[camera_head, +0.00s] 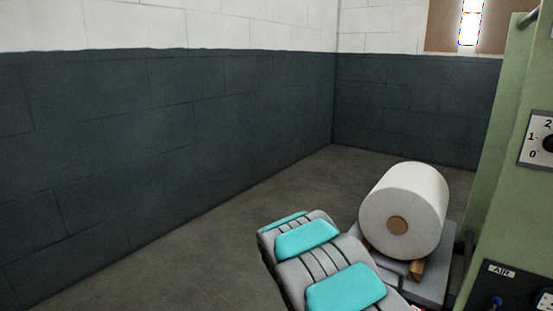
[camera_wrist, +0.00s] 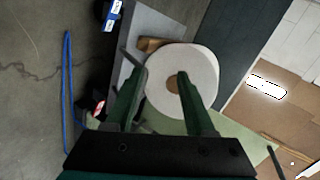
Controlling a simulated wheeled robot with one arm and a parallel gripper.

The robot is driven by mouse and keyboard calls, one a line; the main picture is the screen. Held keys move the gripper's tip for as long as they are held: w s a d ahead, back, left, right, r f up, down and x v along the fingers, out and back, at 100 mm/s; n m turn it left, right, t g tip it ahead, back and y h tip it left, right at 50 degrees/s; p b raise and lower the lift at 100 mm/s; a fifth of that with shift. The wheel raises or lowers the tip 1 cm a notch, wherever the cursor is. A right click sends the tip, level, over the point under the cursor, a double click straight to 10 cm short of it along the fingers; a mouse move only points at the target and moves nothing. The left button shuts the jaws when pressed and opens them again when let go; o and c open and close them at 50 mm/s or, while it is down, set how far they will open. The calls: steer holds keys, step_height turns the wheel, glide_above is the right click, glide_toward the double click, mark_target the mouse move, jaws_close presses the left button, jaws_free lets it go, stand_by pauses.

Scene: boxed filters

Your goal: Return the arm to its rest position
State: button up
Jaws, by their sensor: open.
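In the wrist view my gripper (camera_wrist: 160,92) shows two dark green fingers standing apart. No object is seen between the fingertips except the white roll (camera_wrist: 205,70) in the background behind them. In the head view my grey and teal arm (camera_head: 325,265) reaches in from the bottom, and my gripper is not visible there. The white roll (camera_head: 415,205) with a brown core lies on its side on a grey stand with wooden blocks, just right of my arm in that view.
A green cabinet (camera_head: 520,215) with a dial and an AIR panel stands at the right, close to the roll. A dark lower wall (camera_head: 150,150) runs along the left and back. The floor (camera_head: 210,250) left of my arm is clear. A blue hose-like line (camera_wrist: 68,90) lies on the floor.

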steer(key=s+a+r+n+g+y+p, duration=0.1)
steer(key=s+a+r+n+g+y, duration=0.1)
steer(key=s+a+r+n+y, duration=0.5)
steer(key=s+a+r+n+g+y+p, duration=0.15)
steer(key=s+r+n, duration=0.3)
steer(key=s, duration=0.75)
steer(key=s+d+r+n+g, duration=0.1)
steer(key=s+d+n+g, duration=0.1)
steer(key=s, duration=1)
steer(key=s+d+r+n+g+h+p, duration=0.1)
steer(key=s+d+n+g, duration=0.2)
steer(key=s, duration=0.9)
steer(key=s+d+r+n+g+h+p, duration=0.1)
steer(key=s+n+g, duration=0.3)
steer(key=s, duration=0.8)
steer(key=shift+s+d+r+n, duration=0.4)
steer(key=shift+d+n, duration=0.35)
steer(key=shift+d, duration=0.15)
